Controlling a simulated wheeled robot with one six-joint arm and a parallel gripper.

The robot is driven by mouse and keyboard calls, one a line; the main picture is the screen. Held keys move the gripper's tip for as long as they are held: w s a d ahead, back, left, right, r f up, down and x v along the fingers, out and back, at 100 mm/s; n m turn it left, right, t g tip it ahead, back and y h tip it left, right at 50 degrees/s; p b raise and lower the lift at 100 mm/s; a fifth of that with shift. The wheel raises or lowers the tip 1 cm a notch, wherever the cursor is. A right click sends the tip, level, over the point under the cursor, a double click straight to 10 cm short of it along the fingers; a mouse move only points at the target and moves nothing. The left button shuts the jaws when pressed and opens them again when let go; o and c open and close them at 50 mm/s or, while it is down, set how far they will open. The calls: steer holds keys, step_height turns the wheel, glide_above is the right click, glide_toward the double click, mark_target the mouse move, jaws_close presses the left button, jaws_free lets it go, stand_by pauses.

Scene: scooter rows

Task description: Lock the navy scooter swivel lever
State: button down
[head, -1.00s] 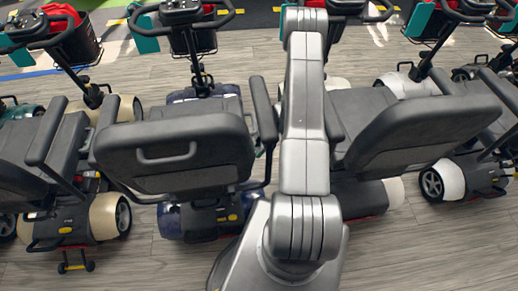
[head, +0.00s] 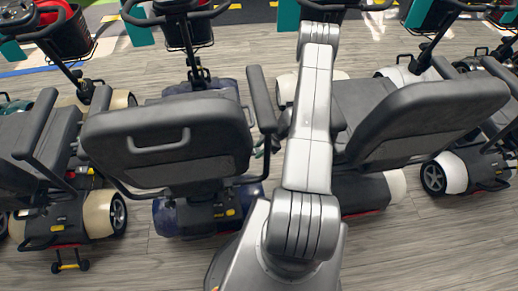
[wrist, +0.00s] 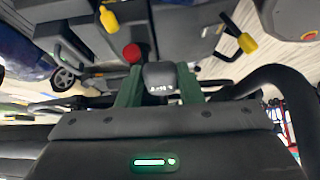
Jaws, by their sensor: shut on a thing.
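The navy scooter (head: 167,216) stands left of my arm in the head view, its black seat back (head: 165,140) towards me. Navy bodywork also shows at the left edge of the wrist view (wrist: 22,48). In the wrist view my gripper (wrist: 160,84) has its two green fingers closed on a dark knob (wrist: 160,75) with small pale marks. The knob sits under the seat area. I cannot tell for sure that it is the swivel lever's end, and the lever's pivot is hidden. My gripper is hidden in the head view.
A red knob (wrist: 132,53) is close to the left finger. Yellow-tipped levers show at upper left (wrist: 109,20) and right (wrist: 247,43). A cream scooter (head: 100,215) stands left, and a white one (head: 455,178) right. Grey floor (head: 400,250) is open in front.

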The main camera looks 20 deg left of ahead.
steer(key=shift+f, duration=0.55)
steer(key=shift+d, duration=0.1)
steer(key=c, duration=1)
jaws_free()
steer(key=shift+f, duration=0.1)
step_height(320, 180, up, 10)
steer(key=shift+r+p, duration=0.1)
steer(key=shift+p, duration=0.2)
step_height(320, 180, down, 10)
steer(key=shift+f+b, duration=0.1)
steer(key=shift+b, duration=0.4)
steer(key=shift+r, duration=0.4)
